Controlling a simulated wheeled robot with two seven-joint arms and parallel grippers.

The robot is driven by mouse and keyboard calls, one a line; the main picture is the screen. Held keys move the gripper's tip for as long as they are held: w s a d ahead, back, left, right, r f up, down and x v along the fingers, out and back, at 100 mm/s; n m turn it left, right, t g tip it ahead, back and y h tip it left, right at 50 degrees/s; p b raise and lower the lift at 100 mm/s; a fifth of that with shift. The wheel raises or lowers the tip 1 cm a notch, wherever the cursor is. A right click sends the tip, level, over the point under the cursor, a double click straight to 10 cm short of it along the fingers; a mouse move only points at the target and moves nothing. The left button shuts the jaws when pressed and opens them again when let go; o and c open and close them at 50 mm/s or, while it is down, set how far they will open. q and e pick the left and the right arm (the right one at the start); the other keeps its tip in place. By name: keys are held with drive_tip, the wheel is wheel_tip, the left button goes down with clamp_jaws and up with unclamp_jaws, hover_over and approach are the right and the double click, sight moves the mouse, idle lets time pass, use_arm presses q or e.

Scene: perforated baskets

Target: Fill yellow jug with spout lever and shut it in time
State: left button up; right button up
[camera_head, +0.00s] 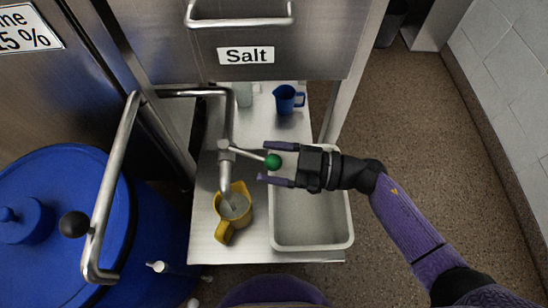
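The yellow jug (245,222) stands on the metal shelf under the metal spout (225,178), its handle toward the front. Its inside looks greyish; I cannot tell the fill level or whether liquid is running. My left gripper is not in view.
A pale tray (312,246) sits on the shelf (225,252) under my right gripper. A blue jug (288,99) and a pale container (243,95) stand behind. A blue barrel (60,180) and a bent metal handle (122,160) are at left. A cabinet labelled Salt (300,60) is above.

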clamp_jaws()
idle(0.8)
idle(0.4)
